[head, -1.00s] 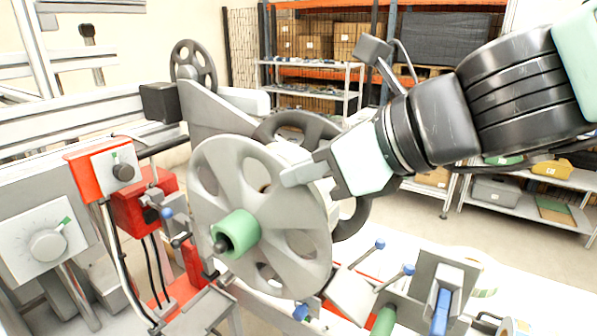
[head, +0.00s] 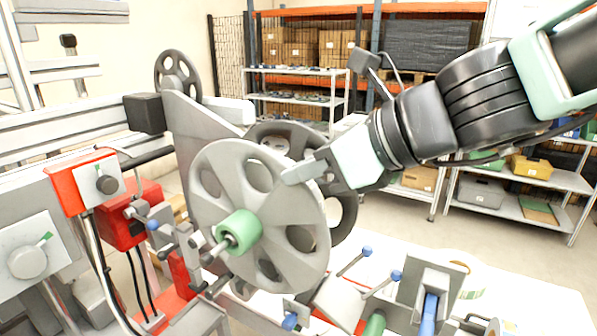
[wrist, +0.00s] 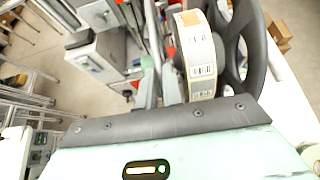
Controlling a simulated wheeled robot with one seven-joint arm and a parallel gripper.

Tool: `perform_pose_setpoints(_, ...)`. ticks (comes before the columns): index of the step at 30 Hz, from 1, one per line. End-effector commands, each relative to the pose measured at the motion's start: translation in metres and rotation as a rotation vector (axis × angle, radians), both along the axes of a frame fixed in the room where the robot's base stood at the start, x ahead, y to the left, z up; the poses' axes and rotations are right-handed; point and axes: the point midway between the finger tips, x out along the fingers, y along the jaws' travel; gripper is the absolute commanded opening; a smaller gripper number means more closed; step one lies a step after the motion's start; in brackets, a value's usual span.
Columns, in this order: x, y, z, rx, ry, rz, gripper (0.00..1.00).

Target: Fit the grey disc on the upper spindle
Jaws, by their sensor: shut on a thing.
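The grey disc (head: 212,212), a large spoked wheel with oval holes and a green hub (head: 240,231), stands upright, facing left, in the head view. My gripper (head: 292,176) is shut on its upper right rim. In the wrist view, my fingers (wrist: 159,88) close on the thin disc, seen almost edge-on. A grey rod (head: 214,251) shows at the hub's left end; I cannot tell whether it passes through the hub. Which part is the upper spindle is not clear, as the disc hides much of the machine behind it.
Behind the disc stands a dark reel (head: 346,212) with a label roll (wrist: 197,55) beside it. A small dark wheel (head: 178,73) sits higher on the machine. Red boxes (head: 65,190) with knobs stand close on the left. Blue-knobbed levers (head: 367,251) are below right.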

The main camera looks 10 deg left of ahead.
Motion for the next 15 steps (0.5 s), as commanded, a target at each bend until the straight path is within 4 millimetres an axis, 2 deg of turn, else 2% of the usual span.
perform_pose_setpoints(15,0.0051,-0.0018,0.0015,0.002,-0.002,0.001,0.0)
